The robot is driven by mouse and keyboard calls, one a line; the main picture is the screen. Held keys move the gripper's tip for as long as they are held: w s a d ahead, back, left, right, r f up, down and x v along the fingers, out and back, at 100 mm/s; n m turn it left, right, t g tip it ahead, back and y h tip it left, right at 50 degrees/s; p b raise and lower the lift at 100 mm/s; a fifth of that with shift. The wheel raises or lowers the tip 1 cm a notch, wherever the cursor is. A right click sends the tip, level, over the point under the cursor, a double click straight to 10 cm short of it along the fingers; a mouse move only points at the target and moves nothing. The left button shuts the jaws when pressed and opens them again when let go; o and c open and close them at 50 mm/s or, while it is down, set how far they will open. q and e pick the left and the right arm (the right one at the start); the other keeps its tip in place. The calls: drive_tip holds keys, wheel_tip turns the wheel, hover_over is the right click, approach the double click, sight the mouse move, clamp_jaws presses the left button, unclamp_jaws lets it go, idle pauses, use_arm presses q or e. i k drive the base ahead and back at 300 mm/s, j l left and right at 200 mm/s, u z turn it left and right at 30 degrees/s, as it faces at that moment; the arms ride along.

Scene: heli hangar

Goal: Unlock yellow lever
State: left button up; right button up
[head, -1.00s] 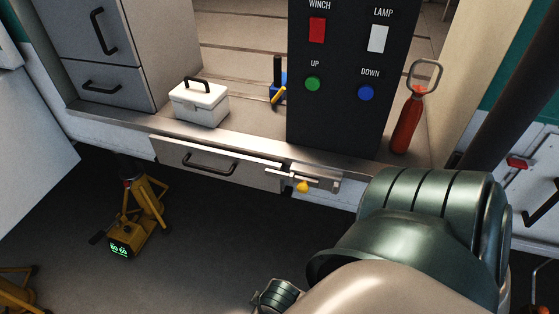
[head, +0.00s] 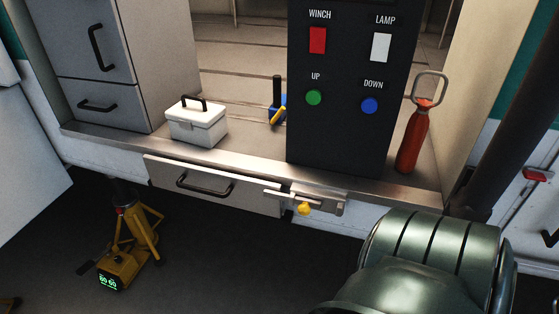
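The yellow lever (head: 304,208) is a small yellow knob on a metal latch (head: 320,199) at the right end of the drawer (head: 213,186) under the cabin floor edge. The latch's bar reaches left over the drawer's right end. The drawer has a black handle (head: 205,187) and looks closed. A dark green rounded link of my arm fills the lower right of the head view, below and right of the latch, apart from it in the picture. Neither of my grippers shows.
On the cabin floor stand a white box (head: 196,122), a blue item with a yellow part (head: 278,108), a black control panel (head: 347,100) and a red bottle (head: 414,136). A yellow jack (head: 119,262) stands on the ground at lower left.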

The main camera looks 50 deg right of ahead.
sight(273, 121)
drive_tip(key=i+j, duration=0.2)
drive_tip(key=j, duration=0.15)
drive_tip(key=i+j, duration=0.2)
drive_tip(key=j, duration=0.2)
drive_tip(key=i+j, duration=0.2)
drive_tip(key=j, duration=0.15)
drive_tip(key=i+j, duration=0.2)
drive_tip(key=j, duration=0.2)
drive_tip(key=z, duration=1.25)
